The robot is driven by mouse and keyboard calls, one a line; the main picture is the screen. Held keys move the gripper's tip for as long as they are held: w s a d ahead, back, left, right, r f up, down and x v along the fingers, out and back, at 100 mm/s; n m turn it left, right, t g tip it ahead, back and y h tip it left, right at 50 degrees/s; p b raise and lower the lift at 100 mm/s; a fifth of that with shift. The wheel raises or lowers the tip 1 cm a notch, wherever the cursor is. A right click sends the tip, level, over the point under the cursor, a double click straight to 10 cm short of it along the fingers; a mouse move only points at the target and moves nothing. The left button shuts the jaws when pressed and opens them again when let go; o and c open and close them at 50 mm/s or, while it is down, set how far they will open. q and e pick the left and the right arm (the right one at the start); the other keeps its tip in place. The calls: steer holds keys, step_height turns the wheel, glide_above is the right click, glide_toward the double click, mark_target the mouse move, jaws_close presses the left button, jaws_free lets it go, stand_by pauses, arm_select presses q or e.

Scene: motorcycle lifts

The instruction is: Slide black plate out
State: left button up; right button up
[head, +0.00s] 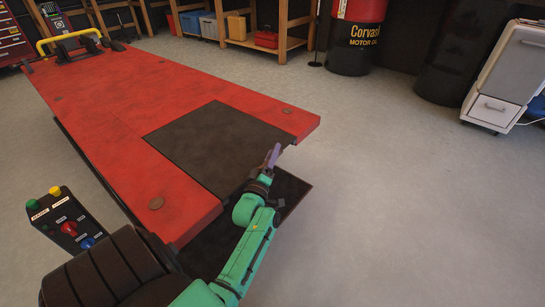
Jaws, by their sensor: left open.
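The black plate (212,142) is a dark, flat panel set into the near end of the red lift table (110,95). It lies flush with the red surface, and its near right edge meets the open gap at the table's end. My left gripper (274,154), with purple fingers on a green arm, is open at the plate's near right edge. I cannot tell whether the fingers touch the plate. The wrist hides a little of that edge. My right gripper is not in view.
A dark lower platform (292,187) shows under the table's end. A control box (68,220) with coloured buttons stands at lower left. A yellow bar clamp (70,42) is at the far end. A red and black drum (357,35) and white cabinet (504,75) stand behind. The right floor is clear.

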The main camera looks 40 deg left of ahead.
arm_select(q)
jaws_close()
stand_by(1.4)
